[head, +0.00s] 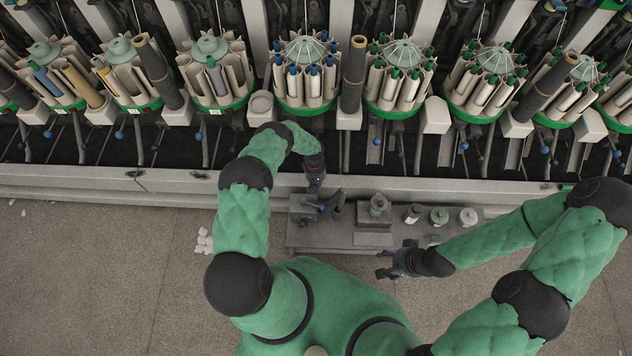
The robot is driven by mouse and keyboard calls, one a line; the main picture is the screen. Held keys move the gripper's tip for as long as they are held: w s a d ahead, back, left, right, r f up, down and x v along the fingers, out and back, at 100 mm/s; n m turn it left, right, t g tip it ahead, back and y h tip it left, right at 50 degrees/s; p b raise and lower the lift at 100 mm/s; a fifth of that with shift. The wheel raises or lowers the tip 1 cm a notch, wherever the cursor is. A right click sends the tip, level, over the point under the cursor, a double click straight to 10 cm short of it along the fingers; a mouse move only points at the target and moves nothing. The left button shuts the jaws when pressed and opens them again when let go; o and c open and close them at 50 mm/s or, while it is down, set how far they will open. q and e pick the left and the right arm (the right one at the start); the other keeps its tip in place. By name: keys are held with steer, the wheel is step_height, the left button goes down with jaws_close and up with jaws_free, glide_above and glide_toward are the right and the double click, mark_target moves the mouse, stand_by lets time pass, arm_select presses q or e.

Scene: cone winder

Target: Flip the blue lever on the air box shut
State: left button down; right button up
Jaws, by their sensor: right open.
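The air box (299,213) is a small grey box at the left end of a grey bench below the machine. A small blue lever (322,208) shows at its right side; its exact angle is too small to tell. My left gripper (316,190) points down just above the box and lever, close to them. Whether it touches the lever, and how far its fingers are apart, I cannot tell. My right gripper (382,264) is open and empty, in front of the bench, to the right of the air box and apart from it.
The grey bench (330,238) also bears a block with a round grey fitting (378,205) and several small bottles (439,215). Behind it runs the machine's pale rail (120,185), with round magazines of tubes (305,75) above. White scraps (204,240) lie on the open floor at left.

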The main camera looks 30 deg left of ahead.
mark_target(314, 204)
arm_select(q)
steer(key=s+d, duration=0.2)
steer(key=s, duration=0.1)
steer(key=shift+d+f, duration=0.3)
steer(key=shift+f, duration=0.1)
steer(key=shift+s+d+m, duration=0.1)
steer(key=shift+s+m, duration=0.1)
steer(key=shift+m, duration=0.1)
arm_select(e)
steer(key=shift+s+d+f, duration=0.1)
steer(key=shift+d+f, duration=0.05)
steer(key=shift+d, duration=0.05)
